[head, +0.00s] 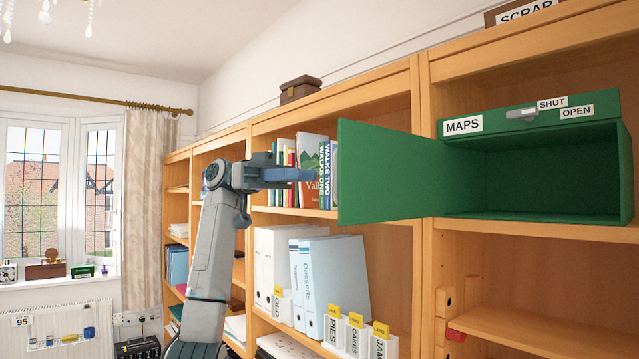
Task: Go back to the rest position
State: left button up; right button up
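My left arm rises from the bottom of the head view, and its gripper (308,174) points right, in front of the books on the shelf. It is seen from the side, so whether its fingers are open or shut does not show. A green box labelled MAPS (536,113) is on the right bookcase. Its green door (385,172) stands swung open to the left, and the inside that shows is empty. The gripper's tip is just left of the door's free edge; whether they touch is unclear. My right gripper is not in view.
Wooden bookcases (425,270) line the wall. Upright books (312,165) are behind the gripper, with white binders (272,255) and labelled files (357,337) below. A brown box (299,88) sits on top. A curtain (150,200) and window (38,190) are at left; the space before them looks open.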

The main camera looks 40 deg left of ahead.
pick_arm(q)
jog(key=shift+s+a, duration=0.15)
jog(key=shift+a, duration=0.95)
